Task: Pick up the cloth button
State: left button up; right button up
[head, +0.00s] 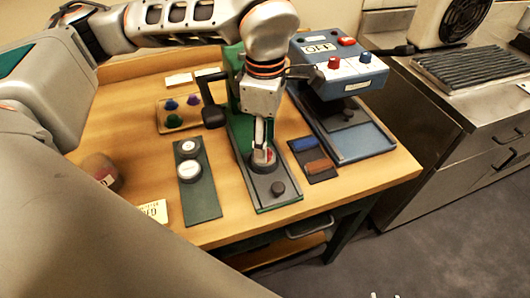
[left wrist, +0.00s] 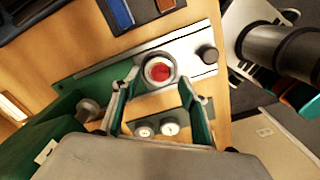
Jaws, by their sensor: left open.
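The cloth button appears as a red disc (left wrist: 159,70) inside a pale round die (left wrist: 147,80) in the left wrist view. In the head view a bit of red (head: 267,155) shows in the die on the long base plate of the green press (head: 238,123). My left gripper (head: 262,143) points down just above the die. In the left wrist view its fingers (left wrist: 159,84) are apart, with the red disc beyond and between the tips. Nothing is held. Whether a finger touches the die I cannot tell.
A dark board with two white round pieces (head: 189,170) lies left of the press. A pad with blue and brown blocks (head: 319,166) lies close on the right, before a blue machine (head: 338,70). A black handle (head: 213,115) stands beside my arm. The wooden table's front edge is near.

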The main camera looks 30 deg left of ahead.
pick_arm(q)
notch_tip(320, 180, down, 2)
jog(key=shift+s+f, duration=0.1)
jog(key=shift+f, duration=0.3)
jog(key=c, duration=1)
jog(key=shift+c, duration=0.2)
pick_arm(e)
jog(key=shift+w+r, duration=0.25)
